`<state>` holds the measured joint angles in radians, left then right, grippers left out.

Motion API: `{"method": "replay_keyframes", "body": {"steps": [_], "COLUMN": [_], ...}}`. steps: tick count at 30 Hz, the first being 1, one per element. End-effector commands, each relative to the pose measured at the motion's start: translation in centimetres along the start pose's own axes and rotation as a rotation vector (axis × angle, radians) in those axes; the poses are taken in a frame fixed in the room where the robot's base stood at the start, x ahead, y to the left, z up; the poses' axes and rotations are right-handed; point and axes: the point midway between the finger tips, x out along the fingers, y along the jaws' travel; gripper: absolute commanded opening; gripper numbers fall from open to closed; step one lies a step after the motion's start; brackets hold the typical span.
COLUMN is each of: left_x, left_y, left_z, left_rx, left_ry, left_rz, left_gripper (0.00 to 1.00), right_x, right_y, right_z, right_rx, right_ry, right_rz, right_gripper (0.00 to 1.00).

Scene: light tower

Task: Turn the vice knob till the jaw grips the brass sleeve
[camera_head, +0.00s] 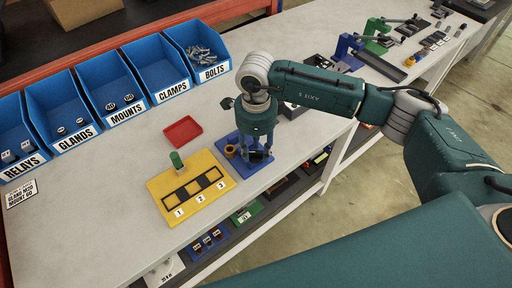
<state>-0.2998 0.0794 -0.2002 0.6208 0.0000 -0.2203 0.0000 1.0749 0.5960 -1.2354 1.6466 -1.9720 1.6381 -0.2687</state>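A small vice stands on a blue base plate (228,163) at the front edge of the white bench. A brass-coloured ring, which looks like the brass sleeve (230,150), shows at the left of the vice. My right gripper (256,154) comes down over the vice from above, with its fingertips close to the dark parts there. It covers most of the vice, so the knob and jaw cannot be made out. I cannot tell whether its fingers are open or touch the knob. My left gripper is not in view.
A yellow plate (165,187) with slots numbered 1 to 3 and a green cylinder (176,160) lies left of the vice. A red tray (182,131) lies behind it. Blue bins (164,67) line the back. Other fixtures (377,38) stand farther right. The bench front at left is clear.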

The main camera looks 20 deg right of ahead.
Motion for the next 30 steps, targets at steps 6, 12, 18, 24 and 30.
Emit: {"method": "replay_keyframes", "body": {"steps": [6, 12, 18, 24, 30], "left_x": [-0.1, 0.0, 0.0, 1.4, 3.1], "left_y": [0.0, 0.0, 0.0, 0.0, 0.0], "left_z": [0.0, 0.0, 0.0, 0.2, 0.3], "left_rx": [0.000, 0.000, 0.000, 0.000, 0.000], "left_ry": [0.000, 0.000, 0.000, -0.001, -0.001], "left_rz": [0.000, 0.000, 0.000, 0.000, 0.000], "left_gripper": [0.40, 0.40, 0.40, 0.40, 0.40], "right_x": [0.3, 0.3, 0.3, 0.7, 0.6], "right_y": [0.0, 0.0, 0.0, 0.0, -0.1], "right_z": [0.0, 0.0, 0.0, 0.1, 0.2], "right_rx": [0.000, 0.000, 0.000, 0.100, 0.317], "right_ry": [0.000, 0.000, 0.000, -0.001, -0.002], "right_rz": [-0.001, -0.001, -0.001, -0.002, -0.003], "right_gripper": [0.38, 0.18, 0.00, 0.00, 0.00]}}
